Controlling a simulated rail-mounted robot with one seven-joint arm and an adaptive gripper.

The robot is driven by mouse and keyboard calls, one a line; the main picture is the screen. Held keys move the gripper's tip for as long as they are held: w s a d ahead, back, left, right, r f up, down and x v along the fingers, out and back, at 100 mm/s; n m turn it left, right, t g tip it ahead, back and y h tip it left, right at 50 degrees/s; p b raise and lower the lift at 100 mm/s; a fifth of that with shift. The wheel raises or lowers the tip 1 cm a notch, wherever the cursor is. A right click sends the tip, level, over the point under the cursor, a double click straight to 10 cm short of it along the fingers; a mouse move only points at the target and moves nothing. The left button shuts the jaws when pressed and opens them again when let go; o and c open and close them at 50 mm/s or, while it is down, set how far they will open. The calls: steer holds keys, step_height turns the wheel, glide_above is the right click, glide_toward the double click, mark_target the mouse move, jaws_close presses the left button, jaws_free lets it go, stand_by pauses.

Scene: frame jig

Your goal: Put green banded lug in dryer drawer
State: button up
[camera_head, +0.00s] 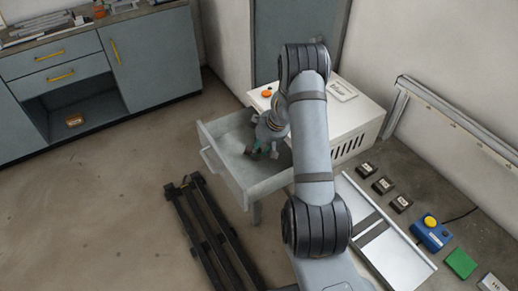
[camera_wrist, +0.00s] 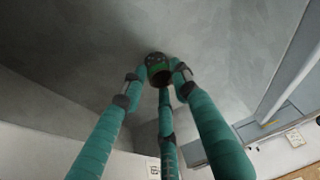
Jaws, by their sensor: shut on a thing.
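My gripper (camera_head: 262,152) is inside the open grey dryer drawer (camera_head: 221,169), pointing down at its floor. In the wrist view, its three teal fingers (camera_wrist: 158,76) are closed around a small dark lug with a green band (camera_wrist: 157,65). The lug is at the fingertips, close to a plain grey surface; I cannot tell whether it touches it. In the head view, the lug is too small to make out clearly. The drawer is pulled out from the white dryer (camera_head: 366,112), which my arm partly hides.
A black rail frame (camera_head: 211,232) lies on the floor before the drawer. On the bench (camera_head: 421,169) at right are several small dark blocks (camera_head: 383,185), a blue box with a yellow button (camera_head: 431,234) and a green block (camera_head: 460,263). Grey cabinets (camera_head: 151,62) stand at upper left.

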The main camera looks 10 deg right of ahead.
steer(key=shift+f, duration=0.15)
steer(key=o, duration=1.1)
steer(key=shift+o, duration=0.3)
steer(key=shift+r, duration=0.2)
steer(key=shift+r, duration=0.25)
steer(key=v, duration=1.1)
steer(key=shift+s+r, duration=0.15)
steer(key=shift+r, duration=0.05)
steer(key=shift+d, duration=0.15)
